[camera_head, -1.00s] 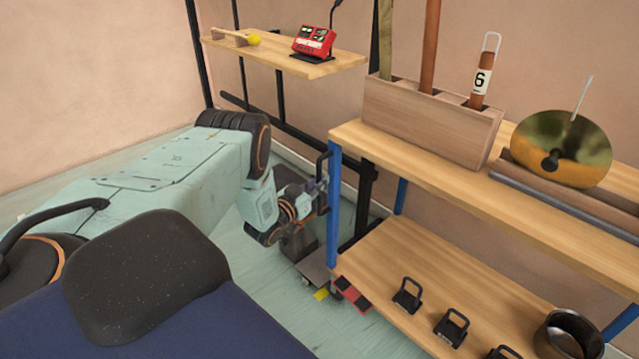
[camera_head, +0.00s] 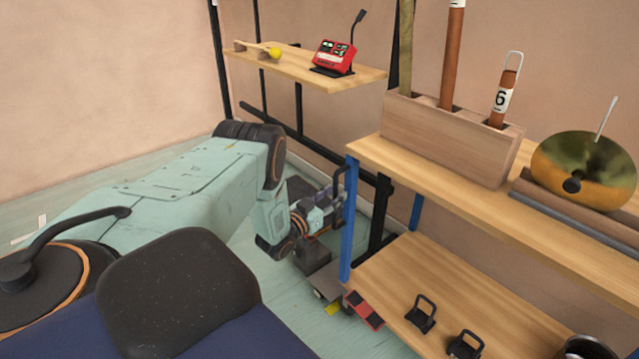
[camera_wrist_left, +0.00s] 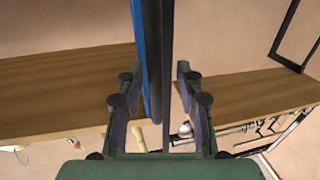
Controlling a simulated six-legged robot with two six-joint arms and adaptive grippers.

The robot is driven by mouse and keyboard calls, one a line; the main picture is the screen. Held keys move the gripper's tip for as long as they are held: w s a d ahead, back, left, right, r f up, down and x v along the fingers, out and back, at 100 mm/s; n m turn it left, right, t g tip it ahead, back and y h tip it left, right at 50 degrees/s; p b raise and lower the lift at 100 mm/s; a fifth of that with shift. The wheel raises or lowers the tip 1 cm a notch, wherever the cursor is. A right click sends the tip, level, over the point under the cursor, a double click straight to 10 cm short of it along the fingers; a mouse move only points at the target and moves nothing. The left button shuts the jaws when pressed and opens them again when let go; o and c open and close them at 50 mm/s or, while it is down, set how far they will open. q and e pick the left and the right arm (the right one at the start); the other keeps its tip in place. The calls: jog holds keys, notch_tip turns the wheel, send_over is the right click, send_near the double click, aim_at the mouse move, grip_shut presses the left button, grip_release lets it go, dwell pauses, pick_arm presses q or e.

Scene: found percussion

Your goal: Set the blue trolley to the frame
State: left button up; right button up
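The blue trolley has blue posts (camera_head: 349,225), a wooden top (camera_head: 450,195) and a wooden lower shelf (camera_head: 400,275). A black upright handle (camera_head: 338,180) stands at its near left end. The black frame (camera_head: 315,140) stands against the wall behind and left of the trolley and carries a small wooden shelf (camera_head: 300,66). My left gripper (camera_head: 335,200) is at the handle. In the left wrist view its fingers (camera_wrist_left: 157,95) stand apart, one on each side of a dark upright bar (camera_wrist_left: 158,60), with gaps showing. My right gripper is out of view.
The top bears a wooden block (camera_head: 440,135) with tubes and a brass cymbal (camera_head: 585,170). Black clamp-like pieces (camera_head: 421,314) and a dark pot (camera_head: 590,348) are on the lower shelf. A red piece (camera_head: 363,309) is at its near corner. Floor shows left of the trolley.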

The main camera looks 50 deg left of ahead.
pick_arm(q)
jog(key=s+d, duration=0.1)
jog(key=s, duration=1)
jog(key=shift+d, duration=0.2)
